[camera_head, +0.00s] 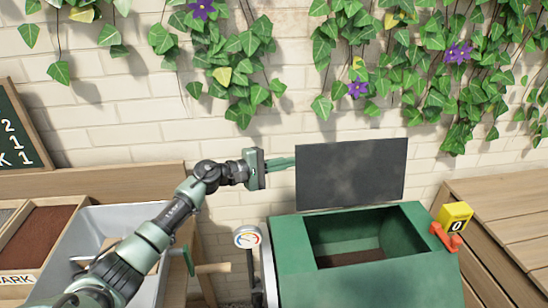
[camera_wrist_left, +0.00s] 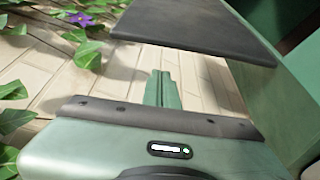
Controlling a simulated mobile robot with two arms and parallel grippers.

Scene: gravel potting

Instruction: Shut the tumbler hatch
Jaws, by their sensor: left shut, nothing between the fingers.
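The tumbler (camera_head: 360,270) is a green drum with a square opening on top and dark soil inside. Its hatch (camera_head: 350,175) is a dark grey panel standing open, upright at the back edge of the opening. My left gripper (camera_head: 293,162) is shut and empty. Its green fingertips are at the hatch's left edge in the head view; whether they touch it I cannot tell. In the left wrist view the shut fingers (camera_wrist_left: 163,88) point toward the wall, with the hatch (camera_wrist_left: 195,28) above and to the right of them. My right gripper is not in view.
A dial gauge (camera_head: 248,238) stands at the tumbler's left side. A yellow counter (camera_head: 456,217) on a red bracket sits at its right. A grey tray (camera_head: 85,225) and soil bin (camera_head: 45,238) are at left. Ivy hangs on the brick wall behind. Wooden planks (camera_head: 500,215) lie at right.

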